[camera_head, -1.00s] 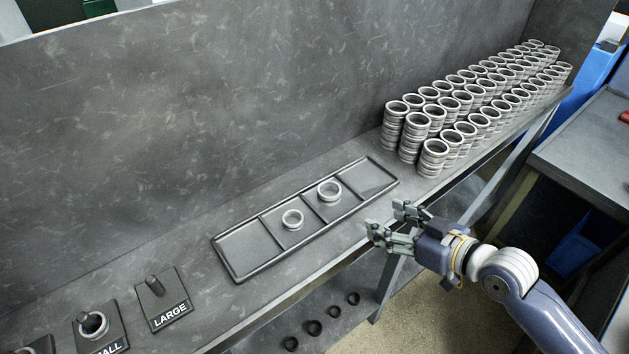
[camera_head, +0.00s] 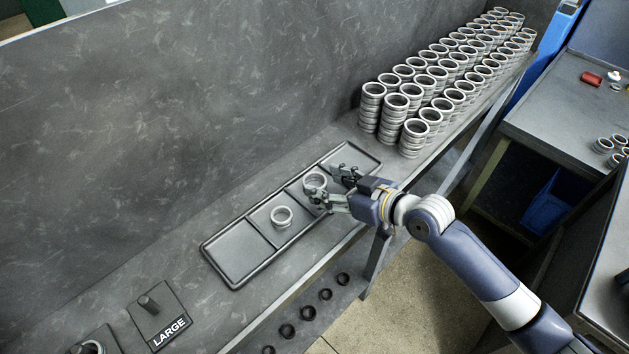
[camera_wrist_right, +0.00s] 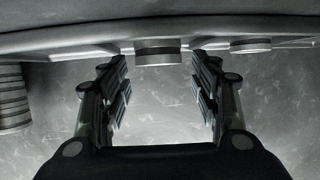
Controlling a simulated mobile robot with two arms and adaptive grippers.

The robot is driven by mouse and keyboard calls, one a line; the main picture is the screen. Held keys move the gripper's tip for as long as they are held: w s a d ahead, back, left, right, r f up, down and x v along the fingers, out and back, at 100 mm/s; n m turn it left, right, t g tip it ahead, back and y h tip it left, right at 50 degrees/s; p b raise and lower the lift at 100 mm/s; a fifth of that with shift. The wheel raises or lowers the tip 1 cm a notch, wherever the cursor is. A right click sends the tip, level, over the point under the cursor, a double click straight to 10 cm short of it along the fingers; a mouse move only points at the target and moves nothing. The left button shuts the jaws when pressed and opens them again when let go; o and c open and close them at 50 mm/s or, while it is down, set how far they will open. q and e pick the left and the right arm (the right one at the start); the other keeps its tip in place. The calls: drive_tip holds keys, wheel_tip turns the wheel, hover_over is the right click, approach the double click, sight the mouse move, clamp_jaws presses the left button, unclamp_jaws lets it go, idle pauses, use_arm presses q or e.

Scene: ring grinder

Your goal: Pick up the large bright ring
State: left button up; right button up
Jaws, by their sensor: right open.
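The large bright ring (camera_head: 315,181) lies in a compartment of the dark divided tray (camera_head: 236,284). A slightly smaller bright ring (camera_head: 281,217) lies in the neighbouring compartment to its left. My right gripper (camera_head: 334,186) is open at the right side of the large ring, with one finger partly overlapping it in the head view. In the right wrist view a bright ring (camera_wrist_right: 158,54) shows just beyond and between the open fingertips (camera_wrist_right: 160,66), and another ring (camera_wrist_right: 250,46) shows to the right. I cannot tell whether the fingers touch the ring. My left gripper is out of view.
Stacks of many rings (camera_head: 420,135) stand to the right of the tray. A LARGE peg stand (camera_head: 158,318) is at the lower left. Several dark rings (camera_head: 307,314) lie below the shelf edge. The shelf between tray and stand is clear.

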sight(307, 177)
drive_tip(key=shift+p+x, duration=0.35)
drive_tip(key=shift+x, duration=1.5)
drive_tip(key=shift+d, duration=0.15)
drive_tip(key=c, duration=0.9)
drive_tip(key=shift+r, duration=0.15)
